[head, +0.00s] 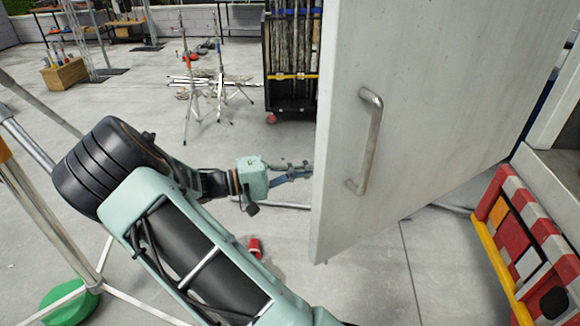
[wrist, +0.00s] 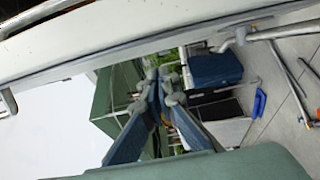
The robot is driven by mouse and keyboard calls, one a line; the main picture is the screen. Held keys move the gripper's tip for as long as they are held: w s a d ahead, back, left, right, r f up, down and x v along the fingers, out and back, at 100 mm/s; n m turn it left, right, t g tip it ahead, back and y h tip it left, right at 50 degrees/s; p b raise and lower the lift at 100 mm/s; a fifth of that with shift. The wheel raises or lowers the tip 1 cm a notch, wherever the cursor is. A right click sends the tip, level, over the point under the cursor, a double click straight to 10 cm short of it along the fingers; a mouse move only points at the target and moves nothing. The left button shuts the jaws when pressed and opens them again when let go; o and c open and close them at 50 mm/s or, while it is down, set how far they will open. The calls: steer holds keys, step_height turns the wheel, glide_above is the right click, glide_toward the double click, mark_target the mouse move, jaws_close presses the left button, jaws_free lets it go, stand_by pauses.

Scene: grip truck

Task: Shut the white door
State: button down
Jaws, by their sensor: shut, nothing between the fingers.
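The white door (head: 400,110) stands open and fills the right half of the head view. Its metal bar handle (head: 371,140) is on the face toward the head camera. My gripper (head: 306,171) is at the door's free left edge, with its fingers pointing right and the tips running behind that edge. In the wrist view my gripper (wrist: 156,80) has its blue fingers closed together with nothing between them. A pale panel with a grey edge, probably the door (wrist: 120,38), crosses the top of that view. I cannot tell whether the fingers touch the door.
A red-and-white case with a yellow edge (head: 520,245) is at the lower right, beside the door. Light stands (head: 190,85) and a black cart (head: 292,95) stand behind. A pole with a green base (head: 70,303) is at the left. A red cup (head: 254,247) lies on the floor.

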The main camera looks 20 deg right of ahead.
mark_target(317, 178)
steer(key=shift+s+a+r, duration=0.15)
steer(key=shift+s, duration=0.95)
steer(key=shift+s+p, duration=0.3)
steer(key=shift+s, duration=0.2)
steer(key=shift+s, duration=0.15)
